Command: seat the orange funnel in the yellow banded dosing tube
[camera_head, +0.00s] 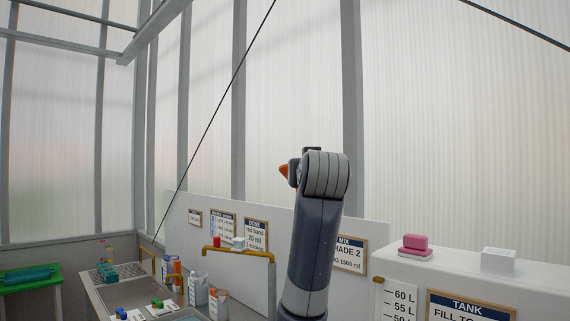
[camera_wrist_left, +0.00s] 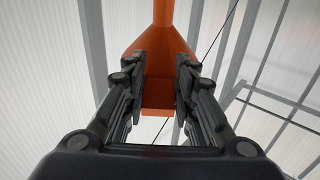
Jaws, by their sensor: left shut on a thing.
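The orange funnel (camera_wrist_left: 158,50) is in the left wrist view, with its narrow stem toward the top edge and its wide part between the fingers. My left gripper (camera_wrist_left: 160,72) is shut on it. In the head view only a small orange tip of the funnel (camera_head: 284,171) shows beside my raised wrist, which hides the rest. The funnel is held up high, well above the bench, against the pale wall. I cannot make out a yellow banded dosing tube in either view. My right gripper is not in view.
Below stands a bench with white containers (camera_head: 195,290), a teal item (camera_head: 107,270) and a yellow-brown rail (camera_head: 238,252). A low white panel with signs (camera_head: 257,236) stands behind. At right, a white tank (camera_head: 543,290) carries a pink block (camera_head: 415,243) and a white block (camera_head: 498,261).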

